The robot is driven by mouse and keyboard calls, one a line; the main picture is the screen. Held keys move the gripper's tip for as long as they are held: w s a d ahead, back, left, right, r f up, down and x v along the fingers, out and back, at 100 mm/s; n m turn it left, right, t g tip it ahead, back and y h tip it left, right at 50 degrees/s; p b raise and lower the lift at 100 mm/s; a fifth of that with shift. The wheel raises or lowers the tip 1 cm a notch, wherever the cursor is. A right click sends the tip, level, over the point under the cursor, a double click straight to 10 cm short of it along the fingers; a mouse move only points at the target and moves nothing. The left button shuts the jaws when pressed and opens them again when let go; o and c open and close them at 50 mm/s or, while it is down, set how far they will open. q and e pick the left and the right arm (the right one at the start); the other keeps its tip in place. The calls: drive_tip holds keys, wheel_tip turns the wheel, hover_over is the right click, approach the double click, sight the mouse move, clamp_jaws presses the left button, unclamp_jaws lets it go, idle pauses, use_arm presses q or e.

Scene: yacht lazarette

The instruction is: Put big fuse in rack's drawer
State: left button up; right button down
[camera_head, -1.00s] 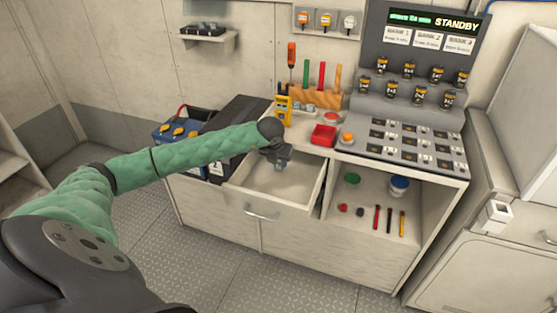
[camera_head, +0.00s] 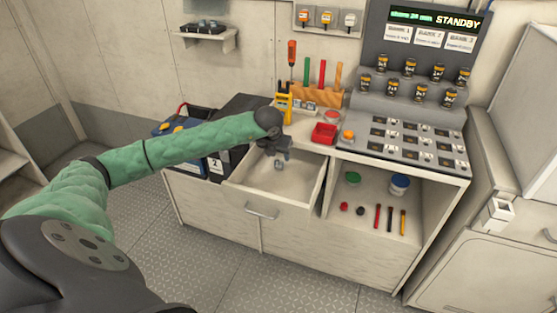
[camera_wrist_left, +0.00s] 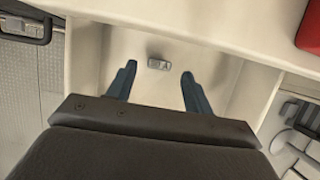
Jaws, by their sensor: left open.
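The drawer (camera_head: 262,212) in the left part of the rack bench is pulled open. My left gripper (camera_head: 277,157) is over the drawer, pointing down, with its fingers (camera_wrist_left: 158,73) apart and nothing between them. A small grey piece, which looks like the big fuse (camera_wrist_left: 158,64), shows beyond the fingertips against the pale drawer floor (camera_wrist_left: 150,90). It also shows just below the gripper in the head view as a small grey fuse shape (camera_head: 279,166). Its markings are too small to read. My right gripper is not in view.
A red bin (camera_head: 324,133) and a yellow meter (camera_head: 284,107) stand on the bench behind the drawer. A panel of sockets (camera_head: 413,144) is to the right. An open shelf (camera_head: 370,222) holds small items. Batteries (camera_head: 183,135) stand left of the drawer.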

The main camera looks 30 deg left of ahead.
use_arm(q)
drive_tip(key=b+v, duration=0.1)
drive_tip(key=v, duration=0.7)
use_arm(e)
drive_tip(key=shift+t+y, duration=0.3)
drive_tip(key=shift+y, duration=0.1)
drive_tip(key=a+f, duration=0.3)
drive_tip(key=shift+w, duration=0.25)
use_arm(q)
drive_tip(key=shift+r, duration=0.15)
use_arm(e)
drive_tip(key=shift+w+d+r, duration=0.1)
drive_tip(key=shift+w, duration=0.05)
